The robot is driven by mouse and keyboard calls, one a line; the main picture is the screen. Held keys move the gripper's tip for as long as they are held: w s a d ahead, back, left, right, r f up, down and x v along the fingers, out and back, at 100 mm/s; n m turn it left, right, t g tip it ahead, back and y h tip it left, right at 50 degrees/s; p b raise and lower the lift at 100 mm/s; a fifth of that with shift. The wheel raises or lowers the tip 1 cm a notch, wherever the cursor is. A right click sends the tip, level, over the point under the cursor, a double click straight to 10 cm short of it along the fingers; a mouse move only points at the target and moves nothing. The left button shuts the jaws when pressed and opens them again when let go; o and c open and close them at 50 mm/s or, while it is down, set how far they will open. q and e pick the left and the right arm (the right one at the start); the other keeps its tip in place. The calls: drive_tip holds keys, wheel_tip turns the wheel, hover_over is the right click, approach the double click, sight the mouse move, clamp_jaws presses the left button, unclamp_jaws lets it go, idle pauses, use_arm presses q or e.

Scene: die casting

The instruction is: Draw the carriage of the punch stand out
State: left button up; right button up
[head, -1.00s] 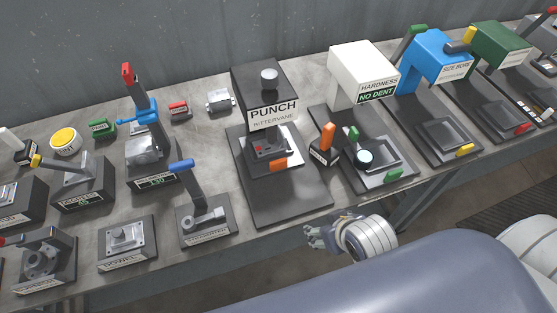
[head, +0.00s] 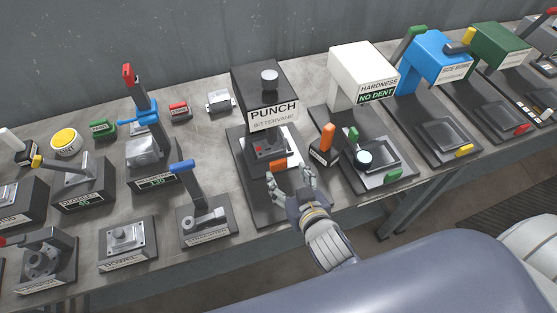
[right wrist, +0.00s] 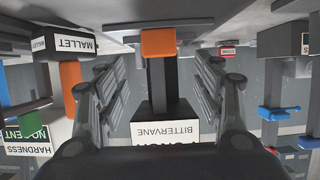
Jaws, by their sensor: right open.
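The punch stand (head: 262,84) is a dark press with a white label reading PUNCH BITTERVANE. Its carriage (head: 290,146) lies under the press head and has an orange handle (head: 278,164) at its front. My right gripper (head: 289,178) is open just in front of the orange handle, over the stand's dark base. In the right wrist view, which is upside down, the orange handle (right wrist: 159,43) appears between the two spread fingers, at the top, and neither finger visibly touches it. My left gripper is not in view.
The orange-handled mallet in its holder (head: 324,148) stands close right of the carriage. The white hardness tester (head: 362,72) is further right. A fixture with a blue-tipped lever (head: 201,214) stands to the left. The front of the punch base (head: 262,212) is bare.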

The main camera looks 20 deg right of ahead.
sight(279, 163)
drive_tip(key=p+x, duration=0.1)
drive_tip(key=x, duration=0.7)
drive_tip(key=shift+w+f, duration=0.2)
drive_tip(key=shift+w, duration=0.15)
